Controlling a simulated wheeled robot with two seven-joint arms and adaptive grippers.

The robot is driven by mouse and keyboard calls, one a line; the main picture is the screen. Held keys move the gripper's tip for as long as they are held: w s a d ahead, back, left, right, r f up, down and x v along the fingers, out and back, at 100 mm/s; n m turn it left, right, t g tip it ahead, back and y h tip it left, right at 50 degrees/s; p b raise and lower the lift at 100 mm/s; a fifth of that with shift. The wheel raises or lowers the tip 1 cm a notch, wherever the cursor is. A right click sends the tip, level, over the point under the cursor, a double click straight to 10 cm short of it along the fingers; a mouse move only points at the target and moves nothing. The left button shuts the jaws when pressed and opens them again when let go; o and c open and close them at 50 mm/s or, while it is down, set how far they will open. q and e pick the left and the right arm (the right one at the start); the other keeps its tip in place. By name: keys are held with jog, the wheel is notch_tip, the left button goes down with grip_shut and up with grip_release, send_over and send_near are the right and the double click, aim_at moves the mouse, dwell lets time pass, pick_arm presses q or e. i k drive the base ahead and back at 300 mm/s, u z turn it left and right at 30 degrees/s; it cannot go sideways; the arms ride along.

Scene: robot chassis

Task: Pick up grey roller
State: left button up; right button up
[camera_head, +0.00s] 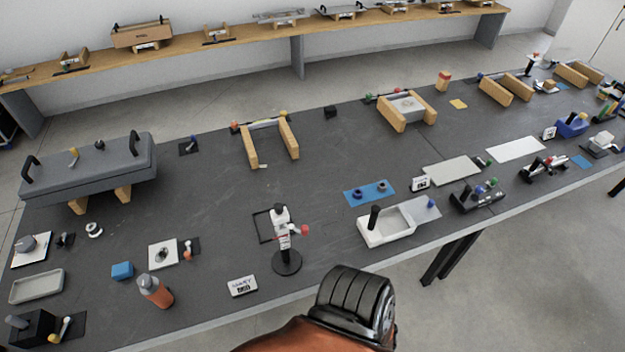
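I cannot tell for certain which thing is the grey roller. A short grey cylinder (26,243) sits on a white plate at the far left of the dark table. Another small grey cylinder (17,321) lies tilted on a black block (36,328) at the lower left corner. No gripper of mine shows in the head view, so neither gripper's relation to these pieces is visible.
The long dark table (215,215) holds an orange bottle (155,291), a blue block (122,271), a grey tray (36,287), a black-based stand (287,262), a white tray (385,233) and wooden-legged fixtures. A wooden shelf (190,50) runs behind. The table's middle is fairly clear.

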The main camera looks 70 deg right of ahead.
aim_at(382, 186)
jog(key=u, duration=1.45)
jog(key=k, duration=2.65)
jog(key=z, duration=1.7)
